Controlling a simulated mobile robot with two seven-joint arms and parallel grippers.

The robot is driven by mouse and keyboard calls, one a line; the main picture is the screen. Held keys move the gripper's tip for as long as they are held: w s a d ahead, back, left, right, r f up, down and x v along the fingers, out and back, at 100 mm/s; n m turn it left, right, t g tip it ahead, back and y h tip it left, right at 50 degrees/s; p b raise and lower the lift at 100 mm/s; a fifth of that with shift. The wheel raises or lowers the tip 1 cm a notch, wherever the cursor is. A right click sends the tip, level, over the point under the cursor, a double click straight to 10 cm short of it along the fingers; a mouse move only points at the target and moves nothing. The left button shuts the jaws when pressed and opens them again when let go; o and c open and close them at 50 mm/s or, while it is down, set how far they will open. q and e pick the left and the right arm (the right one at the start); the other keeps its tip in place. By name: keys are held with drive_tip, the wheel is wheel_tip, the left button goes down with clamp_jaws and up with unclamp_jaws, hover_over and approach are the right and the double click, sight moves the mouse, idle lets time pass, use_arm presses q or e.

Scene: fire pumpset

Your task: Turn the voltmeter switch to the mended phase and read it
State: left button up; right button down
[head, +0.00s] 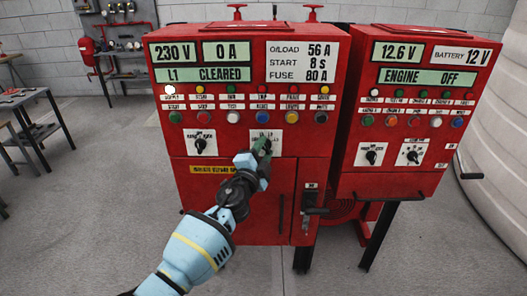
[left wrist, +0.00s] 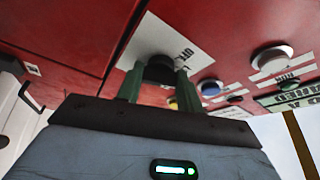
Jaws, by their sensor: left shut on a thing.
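The voltmeter switch is likely the black knob (left wrist: 160,68) on a white plate (left wrist: 172,36), low on the left red panel (head: 225,118); its label is too small or covered to read. My left gripper (head: 262,147) is at that plate and hides most of the knob in the head view. In the left wrist view its two green fingers (left wrist: 158,88) are shut on the knob, one on each side. The panel's displays read 230 V (head: 174,53), 0 A (head: 226,52) and L1 CLEARED (head: 210,75). My right gripper is not in view.
Another rotary switch (head: 200,144) sits left of the held one. Lamps and buttons run in rows above. A rating board (head: 302,62) shows 56 A, 8 s and 80 A. The right red panel (head: 400,155) reads ENGINE OFF. A handle (head: 315,211) sticks out below.

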use_arm(q)
drive_tip(key=o, duration=1)
drive_tip(key=shift+v, duration=3.9)
